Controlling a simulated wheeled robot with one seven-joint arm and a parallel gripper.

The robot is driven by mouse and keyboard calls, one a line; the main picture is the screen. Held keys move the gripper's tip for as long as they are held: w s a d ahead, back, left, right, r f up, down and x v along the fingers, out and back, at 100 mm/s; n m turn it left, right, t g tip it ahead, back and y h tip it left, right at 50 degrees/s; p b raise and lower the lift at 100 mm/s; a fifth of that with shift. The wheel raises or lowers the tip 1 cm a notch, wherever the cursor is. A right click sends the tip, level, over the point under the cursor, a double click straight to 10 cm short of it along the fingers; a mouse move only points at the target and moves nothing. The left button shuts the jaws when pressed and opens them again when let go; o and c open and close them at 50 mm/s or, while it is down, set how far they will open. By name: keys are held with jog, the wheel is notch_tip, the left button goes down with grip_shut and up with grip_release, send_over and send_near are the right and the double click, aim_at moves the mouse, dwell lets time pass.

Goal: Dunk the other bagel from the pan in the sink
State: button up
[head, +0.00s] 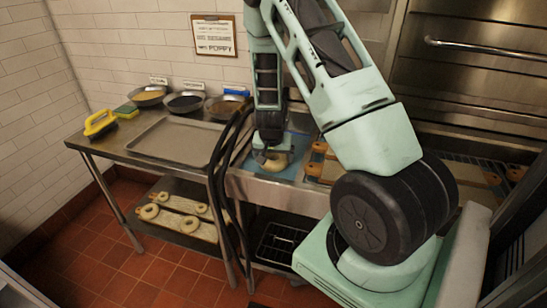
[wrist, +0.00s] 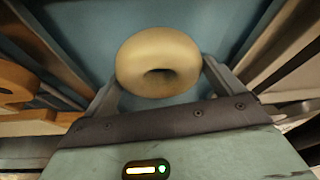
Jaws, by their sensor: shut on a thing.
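My gripper (head: 270,154) is shut on a pale, smooth bagel (head: 277,162), held over the sink (head: 298,168) with blue-looking water or bottom. In the wrist view the bagel (wrist: 158,65) sits between the two fingers of my gripper (wrist: 160,85), its hole facing the camera, with the blue sink surface (wrist: 215,25) behind it. Whether the bagel touches the water cannot be told. A flat, empty-looking metal pan (head: 178,140) lies on the counter left of the sink.
Three bowls of toppings (head: 185,102) stand along the back wall. A yellow-handled tool (head: 100,123) and a sponge (head: 126,110) sit at the left end. Brown wooden boards (head: 318,165) are right of the sink. Several bagels lie on boards on the lower shelf (head: 180,222). Black hoses (head: 222,175) hang at the counter front.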

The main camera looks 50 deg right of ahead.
notch_tip(320, 180, up, 8)
jog(key=p, duration=0.6)
dwell(0.4)
